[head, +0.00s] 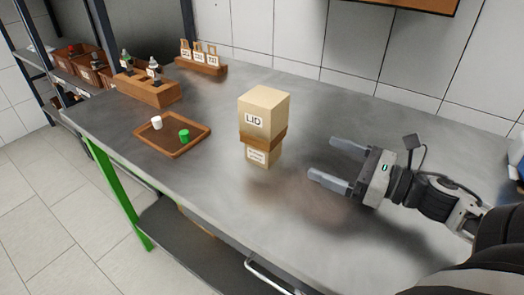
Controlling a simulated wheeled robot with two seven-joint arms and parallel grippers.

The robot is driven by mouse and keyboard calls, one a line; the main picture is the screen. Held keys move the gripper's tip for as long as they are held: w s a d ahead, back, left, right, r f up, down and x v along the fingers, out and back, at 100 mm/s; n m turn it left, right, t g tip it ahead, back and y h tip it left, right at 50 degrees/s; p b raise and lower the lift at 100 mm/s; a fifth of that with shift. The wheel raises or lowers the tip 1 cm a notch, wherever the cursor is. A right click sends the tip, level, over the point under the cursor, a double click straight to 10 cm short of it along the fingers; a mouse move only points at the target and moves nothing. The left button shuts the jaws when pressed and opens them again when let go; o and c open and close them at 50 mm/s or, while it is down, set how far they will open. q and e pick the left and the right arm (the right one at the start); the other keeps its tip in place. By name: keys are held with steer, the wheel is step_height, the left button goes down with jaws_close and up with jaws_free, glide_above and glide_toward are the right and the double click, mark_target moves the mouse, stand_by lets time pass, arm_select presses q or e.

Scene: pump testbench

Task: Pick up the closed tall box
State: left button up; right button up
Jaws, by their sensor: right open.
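The tall box (262,155) stands upright on the grey metal table, with a pale lid marked "LID" (268,107) on top and a brown band around its middle. A small printed label shows on its lower front. The lid covers the top, so the inside is hidden. My right gripper (322,161) is to the right of the box, its two fingers spread and pointing left toward it. There is a gap between the fingertips and the box, and nothing is between the fingers. My left gripper is not in view.
A brown tray (163,149) with a white cap (157,122) and a green cap (184,135) lies left of the box. A wooden block with bottles (150,92) and a tag rack (201,66) stand behind. Bare table lies around the box; its front edge is near.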

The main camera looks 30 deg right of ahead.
mark_target(279, 140)
steer(key=x, duration=0.9)
steer(key=shift+w+a+f, duration=0.1)
steer(key=shift+w+f, duration=0.1)
steer(key=shift+w, duration=0.15)
steer(key=shift+f+x, duration=0.2)
steer(key=shift+x, duration=1.4)
steer(key=shift+f+x, duration=0.25)
steer(key=shift+x, duration=1.3)
steer(key=shift+r, duration=0.1)
steer(key=c, duration=1.3)
